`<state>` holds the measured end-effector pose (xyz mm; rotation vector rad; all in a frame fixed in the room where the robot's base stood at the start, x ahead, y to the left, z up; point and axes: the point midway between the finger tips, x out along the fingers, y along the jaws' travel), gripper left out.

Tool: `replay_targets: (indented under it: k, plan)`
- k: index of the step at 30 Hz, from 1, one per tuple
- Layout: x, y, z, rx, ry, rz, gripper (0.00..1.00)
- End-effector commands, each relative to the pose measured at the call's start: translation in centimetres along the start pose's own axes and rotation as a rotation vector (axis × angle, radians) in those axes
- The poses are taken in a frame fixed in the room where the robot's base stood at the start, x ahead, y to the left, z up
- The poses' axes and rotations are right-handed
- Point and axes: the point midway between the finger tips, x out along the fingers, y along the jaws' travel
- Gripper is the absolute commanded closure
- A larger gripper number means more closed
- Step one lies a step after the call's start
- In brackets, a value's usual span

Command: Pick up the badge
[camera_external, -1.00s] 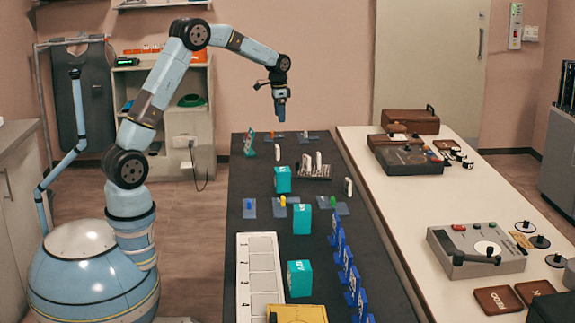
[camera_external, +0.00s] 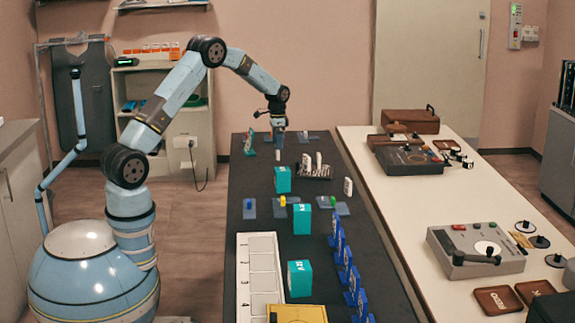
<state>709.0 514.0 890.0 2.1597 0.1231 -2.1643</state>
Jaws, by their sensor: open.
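Several small white upright pieces look like badges, too small to read. One white piece (camera_external: 278,155) stands directly below my gripper. Others stand in a dark rack (camera_external: 314,172) on the black table, and another white piece (camera_external: 348,187) stands alone to the right. I cannot tell which one is the badge. My gripper (camera_external: 278,146) points straight down over the far part of the black table, its tips at or just above the white piece below it. It is open; I cannot tell whether the fingers are around the piece.
Teal boxes (camera_external: 282,180) stand along the black table (camera_external: 262,222). A row of blue stands (camera_external: 346,264) lines its right side, and a white numbered board (camera_external: 243,270) lies near the front. A white counter (camera_external: 408,208) with a grey console (camera_external: 476,250) is at right.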

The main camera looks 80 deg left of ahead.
Motion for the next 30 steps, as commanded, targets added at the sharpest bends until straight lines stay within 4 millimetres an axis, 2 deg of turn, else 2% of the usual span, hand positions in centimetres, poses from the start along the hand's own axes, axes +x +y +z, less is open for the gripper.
replay_targets:
  k: [7, 18, 25, 30]
  plan:
    - [1.1, -0.1, 0.0, 0.0, 0.001, 0.0, 0.21]
    - [5.4, -0.6, -0.1, -0.001, 0.001, -0.001, 0.21]
    - [5.5, -0.6, -0.1, 0.0, 0.002, -0.001, 0.21]
    - [5.5, -0.6, -0.1, 0.0, 0.001, -0.001, 0.38]
